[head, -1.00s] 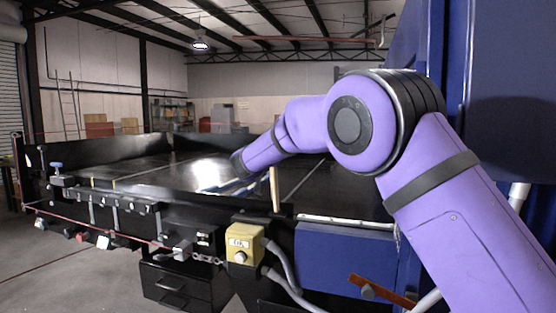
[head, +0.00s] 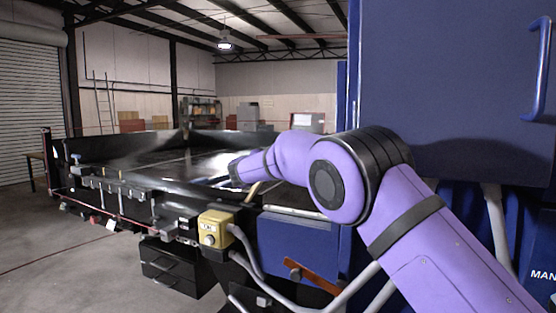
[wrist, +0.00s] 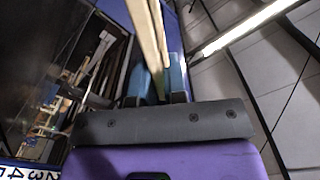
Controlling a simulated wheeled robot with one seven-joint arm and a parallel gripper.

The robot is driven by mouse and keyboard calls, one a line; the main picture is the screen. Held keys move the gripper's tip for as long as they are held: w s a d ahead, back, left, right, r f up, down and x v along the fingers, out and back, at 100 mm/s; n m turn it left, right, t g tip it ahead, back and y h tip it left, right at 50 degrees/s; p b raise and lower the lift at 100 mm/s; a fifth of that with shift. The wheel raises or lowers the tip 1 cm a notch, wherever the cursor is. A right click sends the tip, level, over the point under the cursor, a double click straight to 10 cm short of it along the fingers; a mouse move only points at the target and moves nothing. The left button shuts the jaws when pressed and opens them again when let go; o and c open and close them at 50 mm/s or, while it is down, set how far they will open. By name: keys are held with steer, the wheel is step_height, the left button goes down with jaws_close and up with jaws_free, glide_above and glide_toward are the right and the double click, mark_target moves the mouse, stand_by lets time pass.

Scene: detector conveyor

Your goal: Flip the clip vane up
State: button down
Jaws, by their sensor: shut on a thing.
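A long, thin cream strip, which I take to be the clip vane (wrist: 150,40), runs up from between the blue fingers of my gripper (wrist: 160,84) in the wrist view. The fingers are shut on it, one on each side. In the head view a short piece of the strip (head: 253,189) shows, tilted, below my purple forearm at the near side of the conveyor. My forearm hides the fingers there. The strip's far end leaves the top of the wrist view, and I cannot tell how it is hinged.
The black conveyor bed (head: 150,165) with raised side walls stretches away to the left. A yellow control box (head: 215,228) with a grey cable hangs at the near edge. A tall blue cabinet (head: 450,90) stands close on the right.

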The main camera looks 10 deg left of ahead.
steer(key=shift+f, duration=0.25)
steer(key=c, duration=1.2)
jaws_free()
steer(key=shift+d, duration=0.1)
steer(key=shift+o, duration=0.2)
steer(key=shift+r, duration=0.1)
steer(key=shift+s, duration=0.1)
steer(key=v, duration=1)
steer(key=shift+s, duration=0.3)
steer(key=shift+s, duration=0.1)
